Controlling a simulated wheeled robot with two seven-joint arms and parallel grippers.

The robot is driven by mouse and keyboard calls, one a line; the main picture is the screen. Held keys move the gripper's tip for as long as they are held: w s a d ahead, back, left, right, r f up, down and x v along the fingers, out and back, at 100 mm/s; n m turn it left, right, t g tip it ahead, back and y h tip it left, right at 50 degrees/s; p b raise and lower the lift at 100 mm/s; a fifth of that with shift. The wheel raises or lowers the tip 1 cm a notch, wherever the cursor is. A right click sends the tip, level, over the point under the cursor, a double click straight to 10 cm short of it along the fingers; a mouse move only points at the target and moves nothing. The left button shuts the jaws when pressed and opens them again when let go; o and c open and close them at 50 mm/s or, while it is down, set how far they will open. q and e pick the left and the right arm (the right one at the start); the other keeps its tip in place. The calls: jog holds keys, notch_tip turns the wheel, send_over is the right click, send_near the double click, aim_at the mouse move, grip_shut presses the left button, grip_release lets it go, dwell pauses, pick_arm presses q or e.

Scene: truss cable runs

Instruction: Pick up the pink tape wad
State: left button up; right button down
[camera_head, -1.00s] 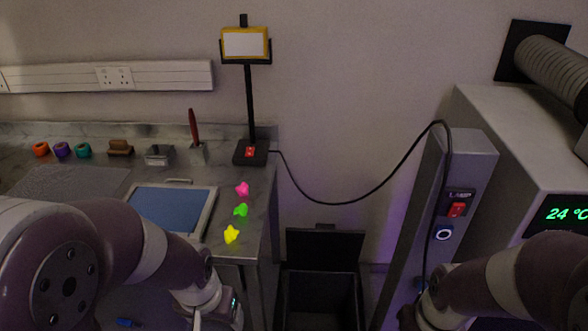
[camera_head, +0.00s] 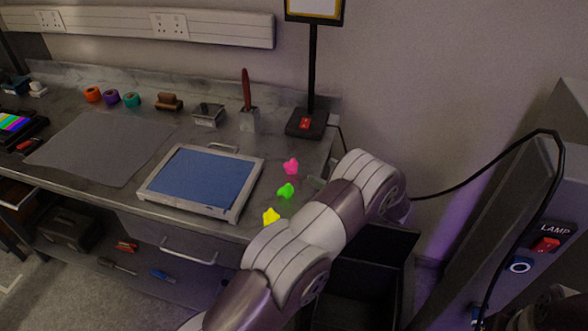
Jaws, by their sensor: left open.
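The pink tape wad (camera_head: 291,166) lies on the right part of the grey bench, near its right edge. A green wad (camera_head: 286,191) and a yellow wad (camera_head: 271,216) lie in a row in front of it. My left arm reaches up from the bottom and bends over the bench's right edge. My right gripper does not show.
A blue-topped framed tray (camera_head: 233,212) lies left of the wads. A lamp stand base (camera_head: 306,124) stands behind them, its cable running right to a grey post (camera_head: 500,240) with a red switch. An open dark bin (camera_head: 355,290) stands below the bench's right side.

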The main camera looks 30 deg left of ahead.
aim_at(286, 165)
pick_arm(q)
jog(key=a+f+p, duration=0.1)
jog(key=a, duration=0.3)
jog(key=a+g+p, duration=0.1)
jog(key=a, duration=0.3)
jog(key=a+f+n+g+p, duration=0.1)
jog(key=a, duration=0.3)
jog(key=shift+s+a+f+y, duration=0.1)
jog(key=shift+a+f+y, duration=0.2)
jog(key=shift+y, duration=0.1)
jog(key=shift+d, duration=0.1)
jog(key=shift+c, duration=1.2)
jog(key=c, duration=0.8)
